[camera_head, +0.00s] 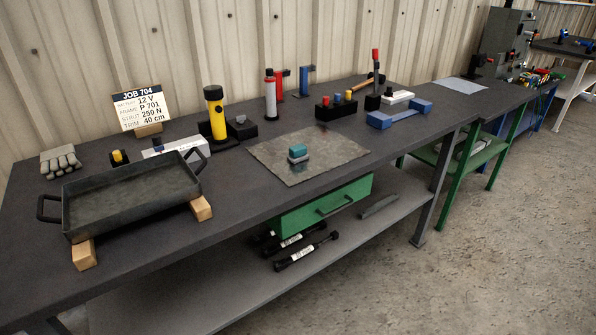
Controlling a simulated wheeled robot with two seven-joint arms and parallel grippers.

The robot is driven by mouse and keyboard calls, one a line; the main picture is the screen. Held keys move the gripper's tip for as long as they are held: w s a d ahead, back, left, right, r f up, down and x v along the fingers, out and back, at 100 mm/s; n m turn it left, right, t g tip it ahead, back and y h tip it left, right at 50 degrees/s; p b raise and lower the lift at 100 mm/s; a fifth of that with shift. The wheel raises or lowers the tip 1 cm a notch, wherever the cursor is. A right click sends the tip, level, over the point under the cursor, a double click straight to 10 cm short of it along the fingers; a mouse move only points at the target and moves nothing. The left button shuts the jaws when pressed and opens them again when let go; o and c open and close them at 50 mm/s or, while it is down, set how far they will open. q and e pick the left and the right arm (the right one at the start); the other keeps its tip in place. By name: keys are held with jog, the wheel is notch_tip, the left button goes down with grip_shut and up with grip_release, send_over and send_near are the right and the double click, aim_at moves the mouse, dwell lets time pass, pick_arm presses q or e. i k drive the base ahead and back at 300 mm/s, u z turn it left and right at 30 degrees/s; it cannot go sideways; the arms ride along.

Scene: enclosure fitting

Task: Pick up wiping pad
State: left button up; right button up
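A small block with a teal top and a paler grey lower layer, which looks like the wiping pad (298,151), lies on a flat dark grey sheet (270,158) in the middle of the workbench. Nothing touches it from above. Neither of my grippers shows in the head view.
A black handled tray (128,223) rests on wooden blocks at the left, near grey gloves (60,161). A yellow-and-black cylinder (214,112) stands behind the sheet; a black holder (335,109) and blue bracket (398,115) lie to the right. The bench front before the sheet is clear.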

aim_at(298, 154)
jog(key=u, duration=0.65)
jog(key=i, duration=0.85)
jog(key=z, duration=0.6)
